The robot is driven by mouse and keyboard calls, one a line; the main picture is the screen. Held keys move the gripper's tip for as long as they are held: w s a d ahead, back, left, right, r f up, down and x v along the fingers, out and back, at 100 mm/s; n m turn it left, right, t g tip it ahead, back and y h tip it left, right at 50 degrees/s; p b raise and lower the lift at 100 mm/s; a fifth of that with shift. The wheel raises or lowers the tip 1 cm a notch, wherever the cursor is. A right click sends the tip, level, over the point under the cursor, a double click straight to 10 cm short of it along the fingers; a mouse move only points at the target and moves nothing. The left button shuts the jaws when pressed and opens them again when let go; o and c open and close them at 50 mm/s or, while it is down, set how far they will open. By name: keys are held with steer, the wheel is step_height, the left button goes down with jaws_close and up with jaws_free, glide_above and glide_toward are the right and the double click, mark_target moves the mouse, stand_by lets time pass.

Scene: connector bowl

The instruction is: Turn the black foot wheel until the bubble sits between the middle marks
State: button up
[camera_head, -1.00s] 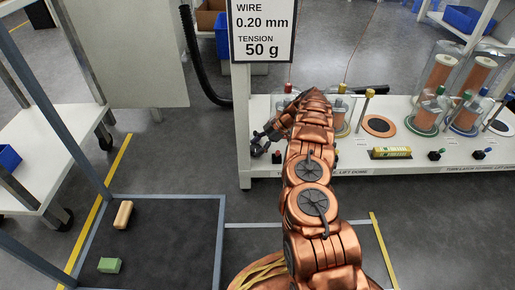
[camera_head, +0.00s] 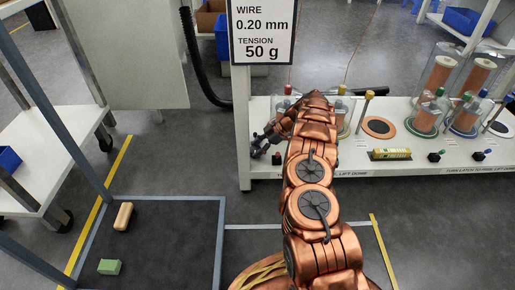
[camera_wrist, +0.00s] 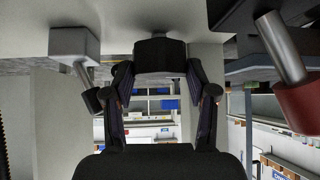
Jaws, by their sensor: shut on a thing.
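In the head view my gripper (camera_head: 258,148) is at the left front end of the white bench, partly hidden by my arm, and the wheel cannot be made out. A yellow vial (camera_head: 391,154), which looks like the level, lies at the bench's front edge. Its bubble and marks are too small to read.
In the wrist view a grey block (camera_wrist: 74,42) with a dark-ended rod is at left, and a red knob (camera_wrist: 302,108) on a metal shaft is at right. Domed copper spools (camera_head: 438,75) stand on the bench (camera_head: 350,168). A sign (camera_head: 262,30) hangs above.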

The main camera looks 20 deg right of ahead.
steer(key=shift+r, duration=0.1)
steer(key=shift+m+t+h, duration=0.3)
steer(key=shift+m+t, duration=0.5)
steer(key=shift+m, duration=0.3)
steer(key=o, duration=0.9)
steer(key=v, duration=1.2)
steer(key=shift+s, duration=0.1)
